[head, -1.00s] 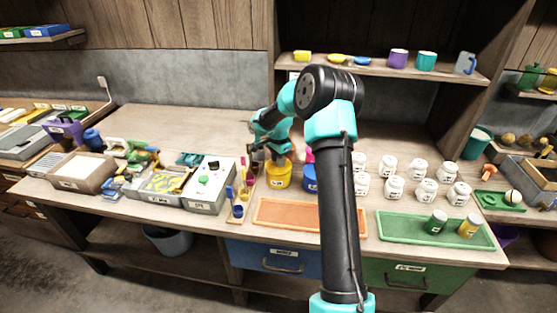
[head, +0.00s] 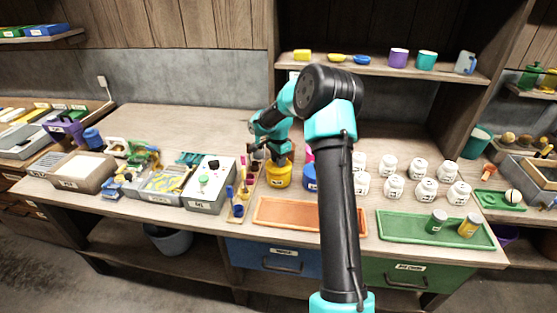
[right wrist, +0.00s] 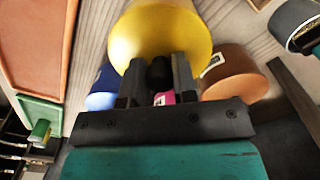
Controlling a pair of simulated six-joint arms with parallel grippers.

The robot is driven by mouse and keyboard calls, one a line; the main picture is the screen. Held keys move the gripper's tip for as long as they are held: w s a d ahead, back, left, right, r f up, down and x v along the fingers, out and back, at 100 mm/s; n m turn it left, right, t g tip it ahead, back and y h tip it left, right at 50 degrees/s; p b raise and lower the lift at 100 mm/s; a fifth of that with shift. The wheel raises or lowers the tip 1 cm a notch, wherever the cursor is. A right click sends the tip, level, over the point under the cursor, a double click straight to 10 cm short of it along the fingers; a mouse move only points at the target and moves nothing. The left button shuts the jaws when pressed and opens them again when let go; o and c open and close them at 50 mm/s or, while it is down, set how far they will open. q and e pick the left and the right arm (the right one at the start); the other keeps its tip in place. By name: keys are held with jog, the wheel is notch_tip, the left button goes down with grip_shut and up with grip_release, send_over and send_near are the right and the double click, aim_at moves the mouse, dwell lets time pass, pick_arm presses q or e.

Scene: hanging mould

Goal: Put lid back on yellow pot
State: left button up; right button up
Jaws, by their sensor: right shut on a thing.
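The yellow pot (head: 277,176) stands on the bench, left of the blue pot (head: 309,178). My right gripper (head: 280,157) is directly over the yellow pot, pointing down. In the right wrist view, a large yellow round shape (right wrist: 160,35) fills the top middle, just beyond the fingers. My right gripper (right wrist: 158,80) is shut on a dark knob (right wrist: 159,72), apparently the lid's knob. The gripper hides the pot's top in the head view, so I cannot tell whether the lid touches the rim. My left gripper is not in view.
A brown pot (right wrist: 235,73) stands close to the yellow one. A rack of coloured tools (head: 241,195) is at its left and an orange tray (head: 285,212) is in front. Several white jars (head: 422,190) stand at the right. The bench behind at left is clear.

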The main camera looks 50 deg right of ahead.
dwell(0.4)
jog(key=o, duration=1.5)
jog(key=shift+r, duration=0.1)
jog(key=shift+r, duration=3.45)
jog(key=shift+c, duration=0.6)
grip_shut()
